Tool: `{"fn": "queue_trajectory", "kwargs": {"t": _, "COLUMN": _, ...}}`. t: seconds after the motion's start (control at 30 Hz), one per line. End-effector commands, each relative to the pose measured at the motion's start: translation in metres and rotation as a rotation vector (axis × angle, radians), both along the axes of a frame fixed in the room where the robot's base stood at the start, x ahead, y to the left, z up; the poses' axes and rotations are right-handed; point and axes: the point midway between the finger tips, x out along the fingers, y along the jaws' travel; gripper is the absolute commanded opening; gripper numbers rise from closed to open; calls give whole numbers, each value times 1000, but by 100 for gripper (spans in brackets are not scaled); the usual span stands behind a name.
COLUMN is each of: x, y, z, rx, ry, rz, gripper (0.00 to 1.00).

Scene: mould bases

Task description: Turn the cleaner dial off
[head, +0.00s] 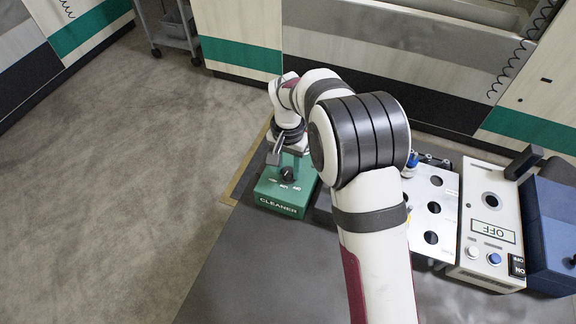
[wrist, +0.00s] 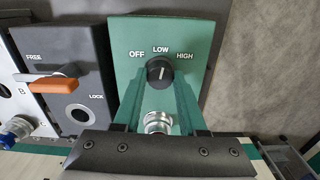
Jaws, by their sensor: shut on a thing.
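The green cleaner box (head: 278,203) stands at the table's far left edge. Its black dial (wrist: 160,72) has a white mark pointing up at LOW, between OFF on the left and HIGH on the right. The dial also shows in the head view (head: 287,174). The jaws look shut on the dial, though the exact contact is hard to see. A silver round fitting (wrist: 158,122) shows between the fingers.
A dark panel (wrist: 85,50) with an orange-tipped lever (wrist: 53,85), marked FREE and LOCK, is beside the cleaner.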

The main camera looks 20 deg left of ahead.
Motion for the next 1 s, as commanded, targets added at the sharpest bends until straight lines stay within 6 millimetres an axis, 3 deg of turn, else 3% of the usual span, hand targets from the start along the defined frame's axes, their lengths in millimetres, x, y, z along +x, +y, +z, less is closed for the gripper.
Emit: {"fn": "queue_trajectory", "kwargs": {"t": 1.0, "x": 0, "y": 0, "z": 0, "rx": 0, "ry": 1, "rz": 941, "gripper": 0}}
